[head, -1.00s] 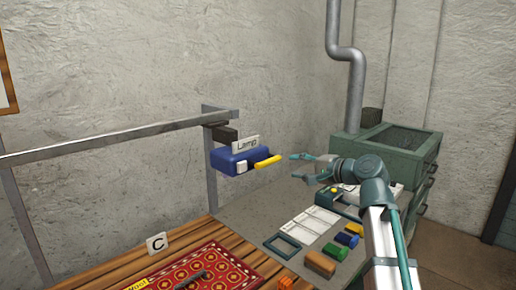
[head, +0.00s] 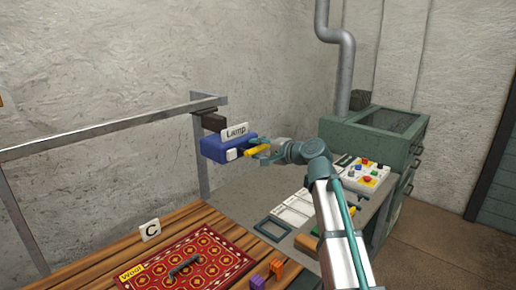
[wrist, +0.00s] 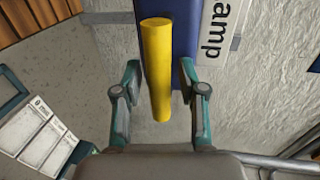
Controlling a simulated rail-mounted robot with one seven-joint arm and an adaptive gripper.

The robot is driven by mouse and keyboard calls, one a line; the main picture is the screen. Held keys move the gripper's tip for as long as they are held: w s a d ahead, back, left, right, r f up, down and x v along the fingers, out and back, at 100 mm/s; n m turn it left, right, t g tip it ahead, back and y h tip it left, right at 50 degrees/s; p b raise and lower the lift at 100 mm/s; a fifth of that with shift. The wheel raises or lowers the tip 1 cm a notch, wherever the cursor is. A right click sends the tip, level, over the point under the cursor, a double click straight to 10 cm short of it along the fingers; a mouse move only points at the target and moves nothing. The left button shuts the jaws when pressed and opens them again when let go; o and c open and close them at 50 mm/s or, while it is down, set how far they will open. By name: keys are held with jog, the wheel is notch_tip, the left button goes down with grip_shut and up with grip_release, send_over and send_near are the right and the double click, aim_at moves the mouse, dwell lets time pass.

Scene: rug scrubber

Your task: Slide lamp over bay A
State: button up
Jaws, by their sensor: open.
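The lamp (head: 222,148) is a blue box hung from the metal rail, at the rail's right end, with a "Lamp" sign above it. Its yellow handle (head: 256,152) points right, toward my arm. My gripper (head: 263,148) is open at the handle. In the wrist view the yellow handle (wrist: 157,70) lies between the two open teal fingers (wrist: 160,95), with a gap on the right side and little or none on the left. Bay A is not identifiable; a red patterned rug (head: 185,262) with a "Wool" label lies on the wooden table near a "C" sign (head: 150,229).
The rail (head: 100,137) runs left from the lamp above the table. A dark-handled item (head: 185,266) lies on the rug. Purple and orange blocks (head: 276,270) sit at the table's right. A grey bench holds a frame, white cards and a button panel (head: 365,172).

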grip_shut()
dwell(0.5)
